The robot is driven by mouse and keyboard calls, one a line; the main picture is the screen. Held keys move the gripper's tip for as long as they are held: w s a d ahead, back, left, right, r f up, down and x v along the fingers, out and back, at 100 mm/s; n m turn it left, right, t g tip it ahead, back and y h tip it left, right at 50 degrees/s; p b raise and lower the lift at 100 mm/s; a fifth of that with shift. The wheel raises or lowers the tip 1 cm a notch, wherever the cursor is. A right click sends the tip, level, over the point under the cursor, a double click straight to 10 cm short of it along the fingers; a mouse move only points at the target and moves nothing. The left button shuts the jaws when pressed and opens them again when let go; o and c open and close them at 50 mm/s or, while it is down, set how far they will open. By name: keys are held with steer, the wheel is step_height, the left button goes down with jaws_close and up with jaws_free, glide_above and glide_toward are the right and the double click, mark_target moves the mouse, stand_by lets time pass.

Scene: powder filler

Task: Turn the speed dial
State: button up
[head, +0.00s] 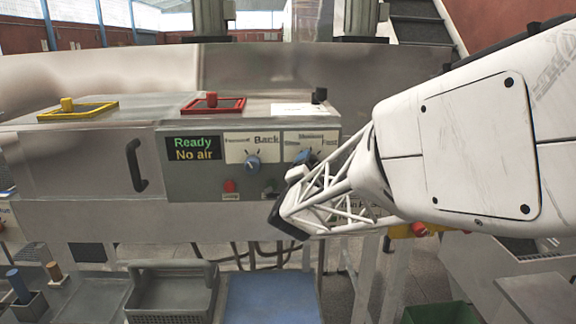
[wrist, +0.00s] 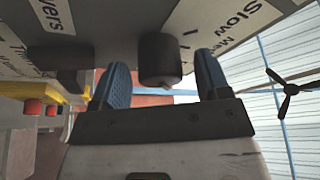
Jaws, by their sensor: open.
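The speed dial (wrist: 160,58) shows in the wrist view as a dark knob on a pale panel, beside the word "Slow". My gripper (wrist: 162,72) is open, with one blue finger on each side of the dial. I see no clear contact between fingers and dial. In the head view my gripper (head: 290,196) is in front of the right part of the control panel (head: 210,187). It hides most of the speed dial's area there, so the pointer position is not readable. A blue patch shows behind the gripper, and I cannot tell if it is dial or fingertip.
The display (head: 193,148) reads "Ready / No air". A black door handle (head: 136,165) sticks out further left. A grey basket (head: 172,293) stands below.

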steer(key=shift+w+d+r, duration=0.15)
steer(key=shift+w+d, duration=0.05)
steer(key=shift+w, duration=0.35)
steer(key=c, duration=0.9)
